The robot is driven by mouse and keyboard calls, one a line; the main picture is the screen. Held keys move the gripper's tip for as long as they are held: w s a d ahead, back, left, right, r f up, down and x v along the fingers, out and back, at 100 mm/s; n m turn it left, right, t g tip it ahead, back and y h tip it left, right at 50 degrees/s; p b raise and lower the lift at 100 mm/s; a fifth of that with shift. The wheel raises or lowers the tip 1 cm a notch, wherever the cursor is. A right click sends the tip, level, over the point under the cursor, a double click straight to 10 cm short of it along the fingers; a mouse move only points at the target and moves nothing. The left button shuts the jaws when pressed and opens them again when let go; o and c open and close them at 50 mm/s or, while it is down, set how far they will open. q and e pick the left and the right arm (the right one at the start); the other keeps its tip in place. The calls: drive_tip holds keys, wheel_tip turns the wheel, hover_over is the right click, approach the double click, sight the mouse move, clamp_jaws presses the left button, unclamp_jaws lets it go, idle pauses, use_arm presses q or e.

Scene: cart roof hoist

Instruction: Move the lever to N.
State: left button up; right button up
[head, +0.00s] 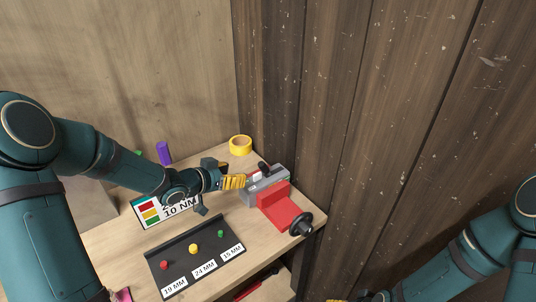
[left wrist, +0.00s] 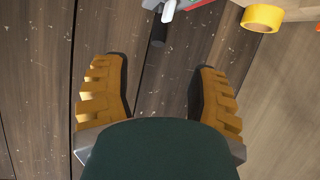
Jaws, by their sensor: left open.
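The lever has a dark knob (head: 264,167) and stands on a grey housing (head: 262,192) at the right end of the bench. Its position letters are too small to read. My left gripper (head: 236,182) is just left of the housing, with yellow fingers. In the left wrist view the fingers (left wrist: 160,90) are wide apart with nothing between them. A dark cylindrical grip (left wrist: 158,35) shows beyond them near the top edge, apart from both fingers; it looks like the lever's knob. Only a yellow sliver of my right gripper (head: 337,299) shows at the bottom edge.
A red block (head: 279,205) with a black handwheel (head: 301,224) adjoins the housing. A yellow tape roll (head: 240,145) and a purple cylinder (head: 164,153) stand behind. A plank wall rises close at right.

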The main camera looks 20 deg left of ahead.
sight(260, 166)
use_arm(q)
drive_tip(key=x, duration=0.4)
drive_tip(key=b+x, duration=0.1)
drive_tip(key=x, duration=0.8)
drive_tip(key=shift+w+d+r, duration=0.1)
drive_tip(key=shift+r, duration=0.2)
clamp_jaws()
drive_tip(key=shift+r, duration=0.1)
